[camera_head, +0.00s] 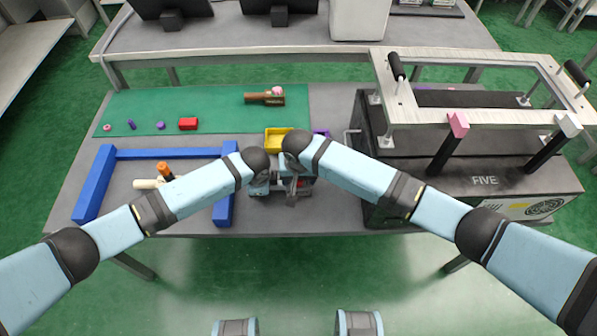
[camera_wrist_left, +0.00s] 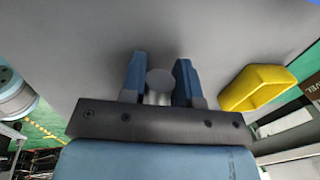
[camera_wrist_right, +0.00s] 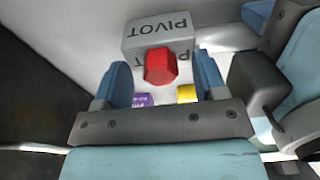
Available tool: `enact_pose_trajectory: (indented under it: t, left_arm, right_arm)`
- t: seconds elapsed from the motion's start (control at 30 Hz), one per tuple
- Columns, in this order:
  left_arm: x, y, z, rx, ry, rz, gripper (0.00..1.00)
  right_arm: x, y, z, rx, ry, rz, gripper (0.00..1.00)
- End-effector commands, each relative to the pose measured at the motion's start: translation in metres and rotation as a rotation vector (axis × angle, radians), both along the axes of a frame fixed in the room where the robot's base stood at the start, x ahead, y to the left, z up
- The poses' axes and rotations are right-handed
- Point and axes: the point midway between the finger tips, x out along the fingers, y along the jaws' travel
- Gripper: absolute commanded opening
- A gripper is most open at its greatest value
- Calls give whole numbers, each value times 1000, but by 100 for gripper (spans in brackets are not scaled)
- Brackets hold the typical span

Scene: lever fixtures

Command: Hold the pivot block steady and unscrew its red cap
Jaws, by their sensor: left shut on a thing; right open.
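The grey pivot block (camera_wrist_right: 160,35), marked PIVOT, and its red cap (camera_wrist_right: 160,66) show in the right wrist view. My right gripper (camera_wrist_right: 165,85) is open, its fingers on either side of the cap with gaps. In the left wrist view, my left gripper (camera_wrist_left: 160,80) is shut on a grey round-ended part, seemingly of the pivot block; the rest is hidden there. In the head view, my left gripper (camera_head: 262,187) and right gripper (camera_head: 295,185) are close together at the table's front, and my arms hide most of the block.
A yellow bin (camera_head: 277,141) and a purple bin (camera_head: 321,133) stand just behind. A dark box marked FIVE (camera_head: 490,185) blocks the right. The green mat (camera_head: 215,108) holds small parts.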

Motion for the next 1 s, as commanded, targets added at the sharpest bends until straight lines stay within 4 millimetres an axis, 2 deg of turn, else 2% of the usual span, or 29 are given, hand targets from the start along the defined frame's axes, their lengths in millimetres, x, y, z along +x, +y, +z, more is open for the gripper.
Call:
enact_pose_trajectory:
  t: [0.2,0.27,0.43,0.47,0.67,1.0]
  left_arm:
    - [0,0,0,0,0,0,0]
    - [0,0,0,0,0,0,0]
    - [0,0,0,0,0,0,0]
    - [0,0,0,0,0,0,0]
    - [0,0,0,0,0,0,0]
    - [0,0,0,0,0,0,0]
  right_arm:
    - [0,0,0,1,0,0,65]
    - [0,0,0,1,0,0,54]
    - [0,0,0,1,0,0,15]
    - [0,0,0,1,0,0,13]
    - [0,0,0,1,0,28,13]
    - [0,0,1,2,0,476,13]
